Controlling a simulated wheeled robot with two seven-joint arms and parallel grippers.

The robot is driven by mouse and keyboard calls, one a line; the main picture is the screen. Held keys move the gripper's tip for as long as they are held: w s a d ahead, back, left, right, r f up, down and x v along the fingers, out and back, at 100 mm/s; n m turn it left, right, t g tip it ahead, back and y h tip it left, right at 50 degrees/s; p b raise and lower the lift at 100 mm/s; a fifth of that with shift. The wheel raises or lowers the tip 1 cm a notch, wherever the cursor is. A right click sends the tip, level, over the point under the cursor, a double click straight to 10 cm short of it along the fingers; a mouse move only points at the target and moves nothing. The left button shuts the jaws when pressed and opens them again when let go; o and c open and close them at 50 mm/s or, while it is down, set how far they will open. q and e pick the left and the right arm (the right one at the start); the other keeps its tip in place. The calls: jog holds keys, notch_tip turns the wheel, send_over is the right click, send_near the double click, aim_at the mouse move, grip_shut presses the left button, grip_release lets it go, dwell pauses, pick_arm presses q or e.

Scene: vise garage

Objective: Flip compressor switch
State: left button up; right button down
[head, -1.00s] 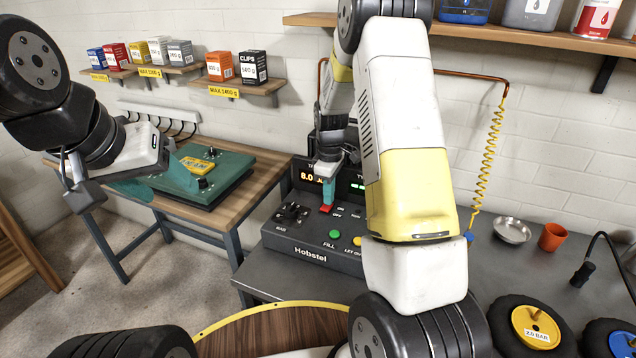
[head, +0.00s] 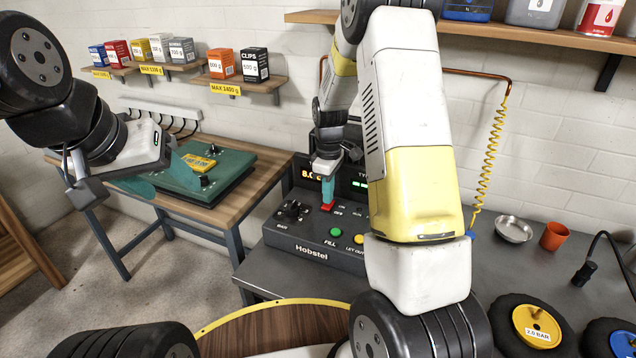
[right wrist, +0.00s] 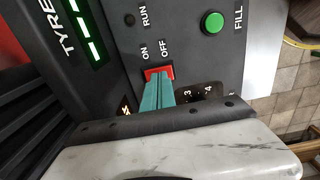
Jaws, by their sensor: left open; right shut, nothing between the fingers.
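The compressor panel (head: 318,248), marked Hobstel, stands on the grey bench. Its red switch (head: 327,207) shows just below my right gripper's tips. In the right wrist view the red switch (right wrist: 158,73) lies beside the ON and OFF labels. My right gripper (head: 327,196) is shut and empty and points down at the switch. Its teal fingertips (right wrist: 158,84) overlap the switch's near edge; I cannot tell whether they press it. They hide part of the switch. My left gripper (head: 170,188) is open and empty, over the wooden table at left.
A green FILL button (head: 336,232), a yellow button (head: 359,239) and a black knob (head: 292,210) sit near the switch. A green scale (head: 203,176) lies on the wooden table (head: 262,172). A metal bowl (head: 513,230) and an orange cup (head: 554,236) stand at right.

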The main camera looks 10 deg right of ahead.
notch_tip(320, 180, up, 13)
jog(key=shift+r, duration=0.2)
dwell(0.3)
jog(key=shift+w+d, duration=0.35)
jog(key=shift+w, duration=0.25)
jog(key=shift+f, duration=0.1)
notch_tip(320, 180, down, 14)
dwell(0.5)
